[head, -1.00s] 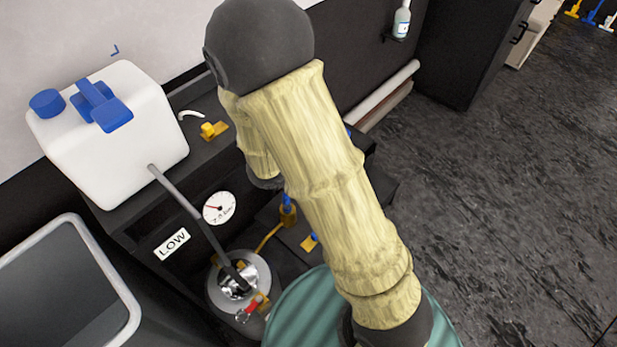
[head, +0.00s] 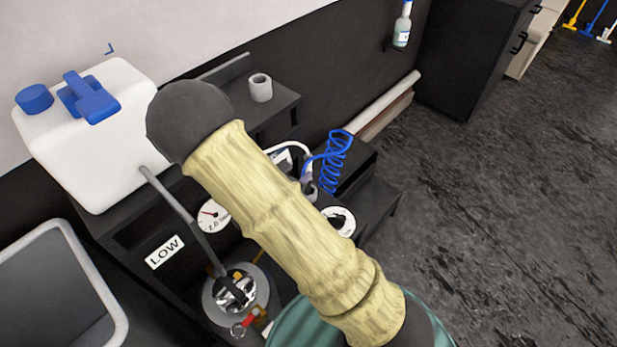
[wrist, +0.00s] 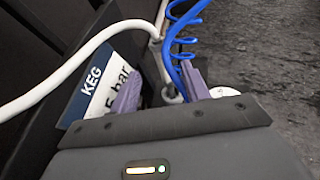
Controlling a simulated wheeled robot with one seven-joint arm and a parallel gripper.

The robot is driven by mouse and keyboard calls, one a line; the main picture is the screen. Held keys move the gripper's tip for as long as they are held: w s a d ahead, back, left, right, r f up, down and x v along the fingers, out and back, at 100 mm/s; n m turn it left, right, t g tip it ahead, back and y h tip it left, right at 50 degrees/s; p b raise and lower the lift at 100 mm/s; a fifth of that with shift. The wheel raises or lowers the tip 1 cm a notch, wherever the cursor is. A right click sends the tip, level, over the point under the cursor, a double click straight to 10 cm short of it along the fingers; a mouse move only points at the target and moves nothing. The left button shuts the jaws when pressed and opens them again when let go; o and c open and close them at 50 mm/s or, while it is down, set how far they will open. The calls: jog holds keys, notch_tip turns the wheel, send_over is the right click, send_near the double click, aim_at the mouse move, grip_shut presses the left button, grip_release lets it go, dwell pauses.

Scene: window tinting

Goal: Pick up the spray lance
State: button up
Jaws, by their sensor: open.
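In the wrist view my gripper (wrist: 160,82) is open, with a purple finger on each side. A slim grey upright piece (wrist: 168,75) shows between and beyond the fingers, with a white hose (wrist: 75,62) and a blue coiled hose (wrist: 178,30) running by it. I cannot tell whether this piece is the spray lance, or whether the fingers touch it. In the head view my arm hides most of my gripper. The blue coil (head: 335,160) and white hose show just beyond my arm.
A white tank (head: 85,135) with a blue cap stands at left. A KEG label (wrist: 92,85) is close to the left finger. Dials (head: 212,216), a LOW sign (head: 165,252) and a metal keg (head: 215,305) are below the tank. Open floor (head: 500,200) lies at right.

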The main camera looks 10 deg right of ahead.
aim_at(306, 165)
jog(key=shift+x, duration=2.4)
jog(key=shift+f, duration=0.1)
jog(key=x, duration=0.5)
jog(key=shift+d+f, duration=0.1)
grip_shut()
